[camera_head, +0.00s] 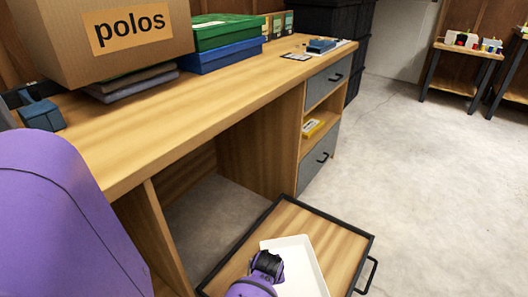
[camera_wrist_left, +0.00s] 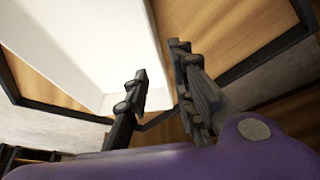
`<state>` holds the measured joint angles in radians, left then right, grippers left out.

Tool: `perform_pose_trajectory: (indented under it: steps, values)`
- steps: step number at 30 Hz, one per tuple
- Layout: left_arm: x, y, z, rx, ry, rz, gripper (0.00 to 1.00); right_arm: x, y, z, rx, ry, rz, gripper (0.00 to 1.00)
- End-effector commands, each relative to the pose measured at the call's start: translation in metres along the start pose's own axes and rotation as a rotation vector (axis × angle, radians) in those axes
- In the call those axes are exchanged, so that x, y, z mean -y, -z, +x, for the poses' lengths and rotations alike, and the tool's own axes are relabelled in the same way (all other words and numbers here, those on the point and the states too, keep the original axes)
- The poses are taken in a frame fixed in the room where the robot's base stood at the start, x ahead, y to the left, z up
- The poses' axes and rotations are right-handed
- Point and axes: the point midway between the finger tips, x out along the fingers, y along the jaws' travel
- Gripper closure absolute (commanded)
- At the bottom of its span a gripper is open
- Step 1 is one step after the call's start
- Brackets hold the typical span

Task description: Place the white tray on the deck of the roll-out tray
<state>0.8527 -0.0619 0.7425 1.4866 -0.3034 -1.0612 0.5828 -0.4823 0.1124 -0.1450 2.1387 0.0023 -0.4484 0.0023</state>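The white tray (camera_head: 302,262) lies over the wooden deck of the roll-out tray (camera_head: 340,245), low in the head view and cut off by the bottom edge. It looks level and appears to rest on the deck. My left gripper (camera_head: 268,264) is at the tray's left side. In the left wrist view, its dark fingers (camera_wrist_left: 160,90) stand apart with a gap. The white tray (camera_wrist_left: 85,45) reaches in near the fingers, and its edge runs close to the gap. I cannot tell whether the fingers touch it. My right gripper is not in view.
The roll-out tray has a black rim and a handle (camera_head: 369,275). Beside it stands a wooden desk (camera_head: 165,122) with a "polos" box (camera_head: 118,38), green (camera_head: 225,32) and blue (camera_head: 222,56) boxes, and grey drawers (camera_head: 318,160). The concrete floor (camera_head: 435,165) on the right is clear.

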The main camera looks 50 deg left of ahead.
Motion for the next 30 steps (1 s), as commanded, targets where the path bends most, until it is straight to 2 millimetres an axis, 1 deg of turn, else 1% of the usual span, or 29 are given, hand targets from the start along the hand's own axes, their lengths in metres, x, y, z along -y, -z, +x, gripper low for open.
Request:
perform_pose_trajectory:
  steps: [1, 3, 6, 9, 27, 30]
  values:
    - [-0.001, 0.002, -0.015, -0.001, -0.003, -0.001, 0.77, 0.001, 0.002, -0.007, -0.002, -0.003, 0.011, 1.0]
    - [-0.001, 0.001, -0.026, -0.001, -0.002, 0.0, 0.77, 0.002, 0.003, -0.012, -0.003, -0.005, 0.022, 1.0]
    - [-0.001, 0.001, -0.037, -0.001, -0.001, 0.0, 0.77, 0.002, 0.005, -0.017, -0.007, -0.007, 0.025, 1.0]
    - [0.0, 0.0, -0.043, 0.001, 0.0, 0.0, 0.77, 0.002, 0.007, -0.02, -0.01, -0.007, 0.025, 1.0]
    - [0.001, -0.001, -0.044, 0.001, 0.001, 0.001, 0.77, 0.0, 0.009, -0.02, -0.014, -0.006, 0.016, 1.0]
    - [0.007, 0.0, -0.043, -0.01, 0.005, 0.027, 0.77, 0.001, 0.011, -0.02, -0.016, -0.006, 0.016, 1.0]
